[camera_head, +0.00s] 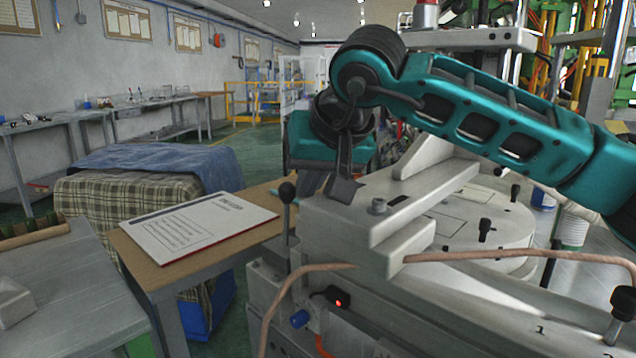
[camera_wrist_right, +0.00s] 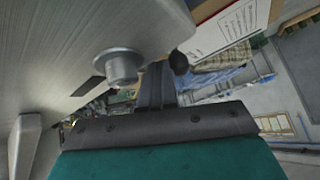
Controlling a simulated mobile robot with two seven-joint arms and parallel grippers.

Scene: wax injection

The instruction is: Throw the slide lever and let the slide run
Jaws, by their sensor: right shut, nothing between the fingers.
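An upright lever with a black ball knob (camera_head: 287,193) stands at the near left corner of the pale grey machine (camera_head: 335,225). Its knob also shows in the right wrist view (camera_wrist_right: 179,62), just beside the fingertips. My right gripper (camera_head: 328,188) is shut and empty, above the machine's left end, to the right of the knob and apart from it in the head view. Its fingers show together in the wrist view (camera_wrist_right: 156,84). Another lever (camera_head: 621,306) stands at the lower right by the marks 1 and 2. No label shows which one is the slide lever. My left gripper is out of view.
A metal stud (camera_head: 378,206) and raised grey bars (camera_head: 425,200) stand near the right gripper. A round plate (camera_head: 490,215) with black knobs lies behind. A copper-coloured hose (camera_head: 520,256) crosses the front. A printed board (camera_head: 200,226) lies on the wooden table at left.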

